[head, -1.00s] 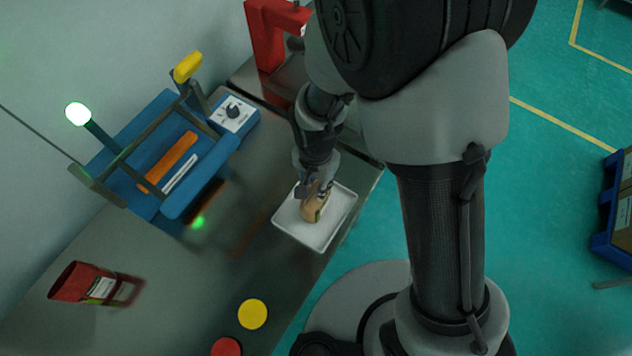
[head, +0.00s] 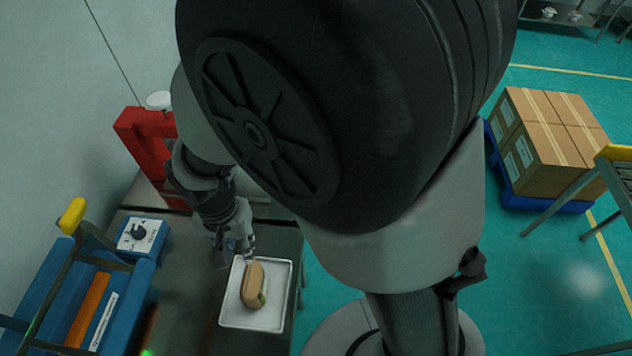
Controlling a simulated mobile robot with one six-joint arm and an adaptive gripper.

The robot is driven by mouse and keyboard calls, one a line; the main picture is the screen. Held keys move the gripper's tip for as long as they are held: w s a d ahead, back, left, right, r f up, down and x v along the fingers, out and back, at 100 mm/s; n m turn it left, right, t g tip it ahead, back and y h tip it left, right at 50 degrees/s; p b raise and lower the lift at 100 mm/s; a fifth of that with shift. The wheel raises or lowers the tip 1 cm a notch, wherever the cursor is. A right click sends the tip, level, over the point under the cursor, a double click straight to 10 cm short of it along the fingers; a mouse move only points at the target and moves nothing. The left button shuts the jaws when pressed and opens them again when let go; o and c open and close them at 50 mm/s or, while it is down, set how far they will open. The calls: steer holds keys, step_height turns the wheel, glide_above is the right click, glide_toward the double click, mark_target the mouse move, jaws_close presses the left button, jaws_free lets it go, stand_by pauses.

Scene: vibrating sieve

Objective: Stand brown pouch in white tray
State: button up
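The brown pouch (head: 253,284) is inside the white tray (head: 236,318) in the head view, with a small green patch at its lower right. From this high angle I cannot tell whether it stands upright or lies down. The tray sits on the dark bench top near its right edge. My gripper (head: 236,257) is at the far side of the tray, just behind the pouch's upper end. Its fingertips are small and partly dark, so I cannot tell whether they touch the pouch or are apart from it.
The blue sieve machine (head: 48,278) with its knob box (head: 141,236) stands left of the tray. A red stand (head: 143,145) is at the back, by the wall. Boxes on a blue pallet (head: 550,140) stand on the floor at right.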

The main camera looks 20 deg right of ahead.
steer(key=s+d+r+n+t, duration=0.2)
steer(key=d+r, duration=1)
steer(key=r, duration=0.1)
steer(key=s+d+r+n+t, duration=0.2)
steer(key=s+d+r, duration=0.3)
steer(key=s+d, duration=0.2)
steer(key=shift+s+d+r, duration=0.2)
steer(key=shift+s+d, duration=0.1)
steer(key=shift+d, duration=0.1)
step_height(320, 180, down, 8)
steer(key=b, duration=0.8)
steer(key=shift+a+n, duration=0.15)
steer(key=shift+n, duration=0.15)
